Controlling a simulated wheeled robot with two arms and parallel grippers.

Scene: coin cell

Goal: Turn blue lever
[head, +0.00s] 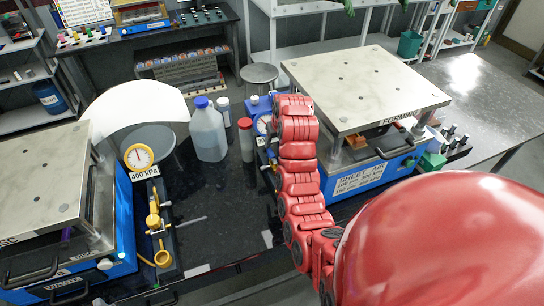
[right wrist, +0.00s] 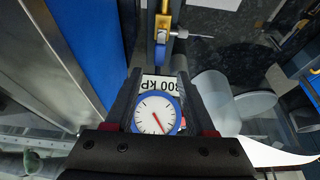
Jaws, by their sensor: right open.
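A blue-rimmed gauge (right wrist: 157,115) with a white face and red needle shows in the right wrist view, its label partly covered. Beyond it are a gold valve part (right wrist: 164,22) and a blue part (right wrist: 160,54), seemingly the blue lever, with a thin metal rod to its right. My right gripper (right wrist: 160,78) is open, its dark fingers on either side of the gauge and label, short of the blue part. In the head view my red right arm covers most of this station; only part of the gauge (head: 262,124) shows at its left. My left gripper is out of view.
A yellow valve (head: 154,220) and yellow-rimmed gauge (head: 138,156) stand at the left press. A blue-capped bottle (head: 208,132) and red-capped tube (head: 246,138) stand close left of my arm. The right press (head: 365,85) is beside it. The dark bench middle is clear.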

